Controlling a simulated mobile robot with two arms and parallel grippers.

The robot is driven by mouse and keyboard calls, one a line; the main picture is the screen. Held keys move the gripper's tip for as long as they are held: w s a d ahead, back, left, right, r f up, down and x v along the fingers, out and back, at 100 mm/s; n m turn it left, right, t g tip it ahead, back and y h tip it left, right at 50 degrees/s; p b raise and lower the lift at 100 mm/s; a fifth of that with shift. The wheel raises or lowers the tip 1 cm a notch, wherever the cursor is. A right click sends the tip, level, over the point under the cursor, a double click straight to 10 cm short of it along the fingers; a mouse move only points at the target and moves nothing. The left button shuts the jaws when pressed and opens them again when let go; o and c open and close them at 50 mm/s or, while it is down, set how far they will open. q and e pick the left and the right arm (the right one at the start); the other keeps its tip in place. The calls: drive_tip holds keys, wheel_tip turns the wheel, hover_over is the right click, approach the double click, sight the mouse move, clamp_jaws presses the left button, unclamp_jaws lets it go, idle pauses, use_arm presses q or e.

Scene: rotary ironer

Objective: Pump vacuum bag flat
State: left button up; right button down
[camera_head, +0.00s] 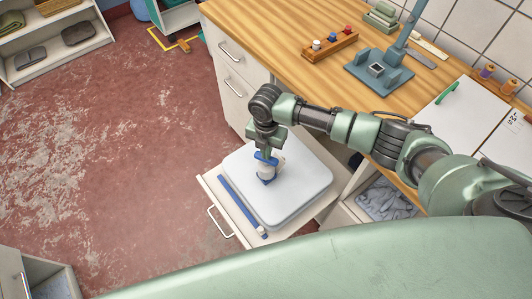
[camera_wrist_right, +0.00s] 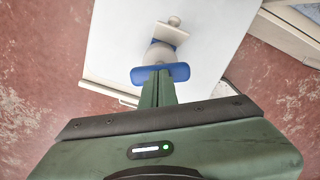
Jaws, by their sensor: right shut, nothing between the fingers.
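The vacuum bag (camera_head: 305,185) is a pale, smooth, rounded square slab lying on a pulled-out white drawer or shelf. In the right wrist view its pale surface (camera_wrist_right: 215,60) fills the upper middle. A small white pump (camera_head: 270,172) with a blue handle (camera_head: 262,158) and blue base stands on the bag, left of its middle. My right gripper (camera_head: 265,151) is shut and empty, with its fingertips right at the blue handle from above. In the right wrist view the green fingers (camera_wrist_right: 158,90) meet or overlap the blue handle (camera_wrist_right: 170,73); I cannot tell whether they touch. My left gripper is out of view.
A blue rod (camera_head: 240,203) with a white end lies along the pull-out's left side. The wooden worktop (camera_head: 290,62) above holds a grey-blue stand (camera_head: 378,72), a spool rack (camera_head: 329,45) and paper. An open compartment with grey cloth (camera_head: 385,200) is at right. Red floor is clear at left.

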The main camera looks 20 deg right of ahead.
drive_tip(key=shift+f+b, duration=1.15)
drive_tip(key=shift+f, duration=0.7)
drive_tip(key=shift+r, duration=0.25)
drive_tip(key=shift+r+p, duration=2.2)
drive_tip(key=shift+p, duration=0.1)
drive_tip(key=shift+f, duration=0.2)
